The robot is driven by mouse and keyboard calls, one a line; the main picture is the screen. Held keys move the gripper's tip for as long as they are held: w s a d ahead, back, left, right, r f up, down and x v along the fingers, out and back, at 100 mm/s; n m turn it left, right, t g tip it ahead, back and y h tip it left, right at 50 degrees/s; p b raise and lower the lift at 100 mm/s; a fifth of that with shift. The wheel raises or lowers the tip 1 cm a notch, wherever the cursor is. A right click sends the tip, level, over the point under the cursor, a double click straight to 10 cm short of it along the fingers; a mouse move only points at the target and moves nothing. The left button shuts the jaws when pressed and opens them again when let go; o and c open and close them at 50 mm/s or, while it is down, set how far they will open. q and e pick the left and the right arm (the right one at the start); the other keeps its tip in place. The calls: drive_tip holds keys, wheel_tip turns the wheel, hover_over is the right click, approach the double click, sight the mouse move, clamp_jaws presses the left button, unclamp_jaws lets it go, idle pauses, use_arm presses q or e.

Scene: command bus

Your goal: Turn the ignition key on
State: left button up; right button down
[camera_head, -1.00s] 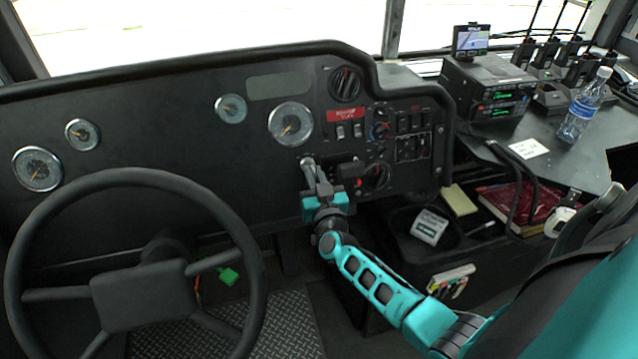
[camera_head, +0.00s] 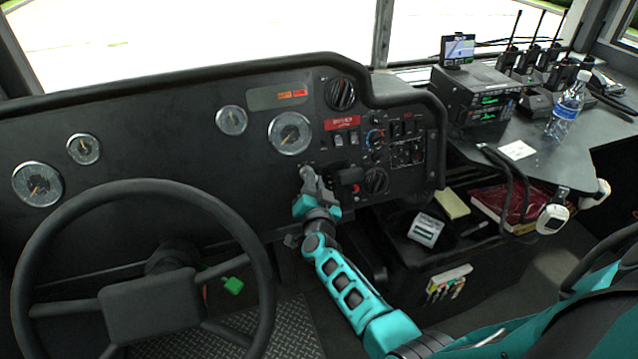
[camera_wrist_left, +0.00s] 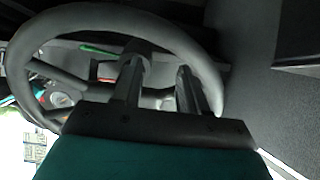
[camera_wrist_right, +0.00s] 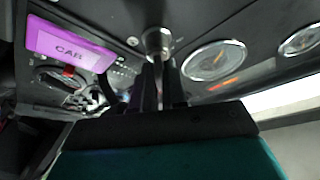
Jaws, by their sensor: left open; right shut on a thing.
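My right gripper (camera_head: 308,172) is at the dashboard, just below the round gauge, and is shut. In the right wrist view its fingertips (camera_wrist_right: 162,72) meet at a round metal ignition switch (camera_wrist_right: 157,40); the key between them is mostly hidden. A purple tag marked "CAR" (camera_wrist_right: 68,46) shows left of the switch. Orange and red lamps glow in the dash display (camera_head: 291,94); a lit strip also shows in the right wrist view. My left gripper (camera_wrist_left: 157,75) is open and empty, close to the steering wheel rim in its wrist view; it is outside the head view.
The steering wheel (camera_head: 262,262) stands left of my right arm. Switches and knobs (camera_head: 376,180) crowd the panel right of the right gripper. A radio unit (camera_head: 478,95) and a water bottle (camera_head: 567,105) stand on the right-hand shelf.

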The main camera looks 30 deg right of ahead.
use_arm(q)
drive_tip(key=shift+a+f, duration=0.1)
use_arm(e)
drive_tip(key=shift+a, duration=0.1)
idle(0.3)
use_arm(q)
drive_tip(key=shift+s, duration=0.1)
use_arm(e)
drive_tip(key=c, duration=1.2)
unclamp_jaws()
drive_tip(key=shift+c, duration=0.2)
use_arm(q)
drive_tip(key=shift+s, duration=0.1)
use_arm(e)
drive_tip(key=shift+s, duration=0.15)
